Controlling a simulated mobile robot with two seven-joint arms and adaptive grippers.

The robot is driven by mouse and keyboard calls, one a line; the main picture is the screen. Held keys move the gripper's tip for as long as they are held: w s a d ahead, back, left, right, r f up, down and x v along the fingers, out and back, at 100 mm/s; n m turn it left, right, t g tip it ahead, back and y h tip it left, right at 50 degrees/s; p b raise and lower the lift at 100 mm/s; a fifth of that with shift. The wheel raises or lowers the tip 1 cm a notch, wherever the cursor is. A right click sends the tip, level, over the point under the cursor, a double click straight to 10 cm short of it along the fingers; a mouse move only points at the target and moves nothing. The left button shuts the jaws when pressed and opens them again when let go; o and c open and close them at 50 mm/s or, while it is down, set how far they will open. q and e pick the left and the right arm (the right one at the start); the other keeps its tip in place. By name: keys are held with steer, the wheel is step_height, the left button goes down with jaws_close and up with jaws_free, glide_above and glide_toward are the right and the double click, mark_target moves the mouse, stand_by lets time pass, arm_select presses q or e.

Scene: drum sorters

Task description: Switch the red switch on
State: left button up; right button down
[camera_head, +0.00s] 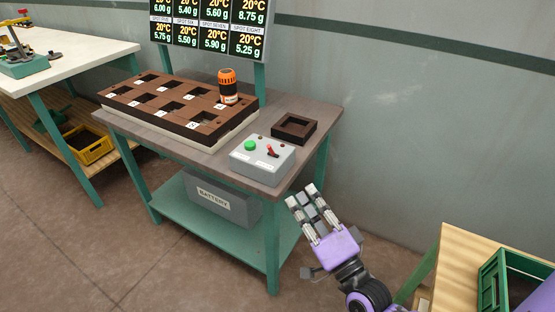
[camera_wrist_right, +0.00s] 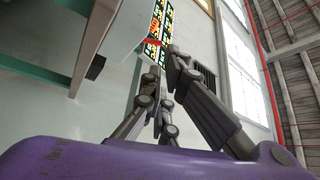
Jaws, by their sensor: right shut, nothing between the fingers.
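The red switch (camera_head: 272,151) is a small red lever on top of a grey control box (camera_head: 262,166), right of a round green button (camera_head: 250,145). The box stands at the front right of the workbench. My right gripper (camera_head: 303,197) is shut and empty, in front of the table's right end, below and to the right of the box, apart from it. In the right wrist view its fingers (camera_wrist_right: 168,85) point toward the display, and a small red part shows near their tips, too small to tell. My left gripper is not in view.
A brown tray with square slots (camera_head: 180,108) holds an orange and black drum (camera_head: 228,87). A dark square frame (camera_head: 294,128) lies behind the box. A battery (camera_head: 222,198) sits on the lower shelf. A wooden table with a green crate (camera_head: 490,285) stands at lower right.

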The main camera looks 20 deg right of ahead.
steer(key=shift+s, duration=0.1)
steer(key=p, duration=0.1)
glide_toward(270, 148)
steer(key=x, duration=0.7)
stand_by(0.3)
